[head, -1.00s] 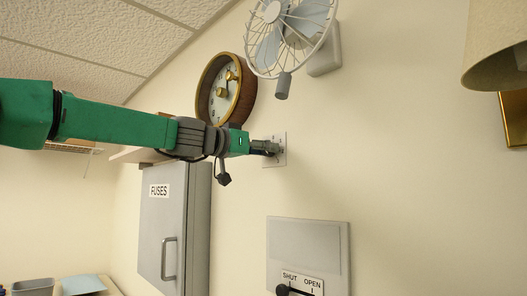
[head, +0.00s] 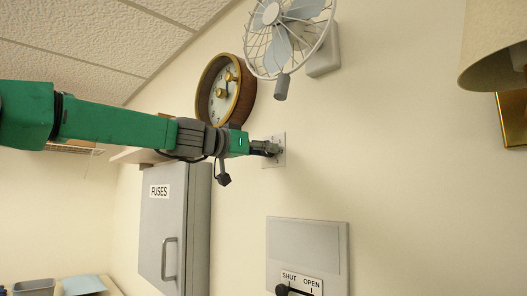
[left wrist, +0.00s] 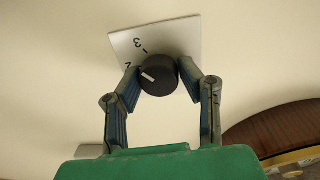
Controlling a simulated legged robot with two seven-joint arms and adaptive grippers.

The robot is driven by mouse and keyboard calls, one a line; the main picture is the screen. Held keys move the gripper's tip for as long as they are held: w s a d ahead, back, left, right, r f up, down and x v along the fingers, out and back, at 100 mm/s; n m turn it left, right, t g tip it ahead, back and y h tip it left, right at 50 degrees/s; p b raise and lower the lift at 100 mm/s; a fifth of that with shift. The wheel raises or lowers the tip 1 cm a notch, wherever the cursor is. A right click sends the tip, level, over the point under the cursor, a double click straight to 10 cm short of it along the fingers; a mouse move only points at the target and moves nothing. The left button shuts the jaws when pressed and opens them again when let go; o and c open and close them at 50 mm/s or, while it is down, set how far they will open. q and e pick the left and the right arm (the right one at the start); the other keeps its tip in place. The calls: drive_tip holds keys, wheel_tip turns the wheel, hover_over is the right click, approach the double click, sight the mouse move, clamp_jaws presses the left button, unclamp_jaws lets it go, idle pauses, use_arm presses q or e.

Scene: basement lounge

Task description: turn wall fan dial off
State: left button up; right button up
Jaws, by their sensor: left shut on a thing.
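The fan dial (left wrist: 158,75) is a round black knob with a white pointer line, on a pale square wall plate (left wrist: 178,38) marked with numbers. The pointer line faces the left side of the left wrist view, near the left fingertip. A "3" shows above it; the left finger partly covers another mark. My left gripper (left wrist: 160,79) is shut on the dial, one finger on each side. In the head view, the gripper (head: 275,149) reaches the plate (head: 280,162) and hides the dial. The wall fan (head: 286,36) is above the plate. My right gripper is out of view.
A round clock (head: 224,90) hangs close above my left wrist. A grey fuse box (head: 164,220) is below my arm. A panel with a black SHUT/OPEN lever (head: 308,248) is lower on the wall. A lamp (head: 497,50) is at the right.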

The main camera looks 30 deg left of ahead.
sight(271, 116)
use_arm(q)
drive_tip(key=shift+a+r, duration=0.15)
drive_tip(key=shift+r, duration=0.05)
idle(0.4)
drive_tip(key=o, duration=1.1)
drive_tip(key=shift+w, duration=0.1)
drive_tip(key=shift+w+f, duration=0.25)
drive_tip(key=shift+s+r, duration=0.2)
drive_tip(key=shift+r, duration=0.35)
drive_tip(key=r, duration=0.8)
drive_tip(key=shift+w+r, duration=0.2)
drive_tip(key=shift+w, duration=0.1)
drive_tip(key=shift+r, duration=0.15)
drive_tip(key=shift+a, duration=0.1)
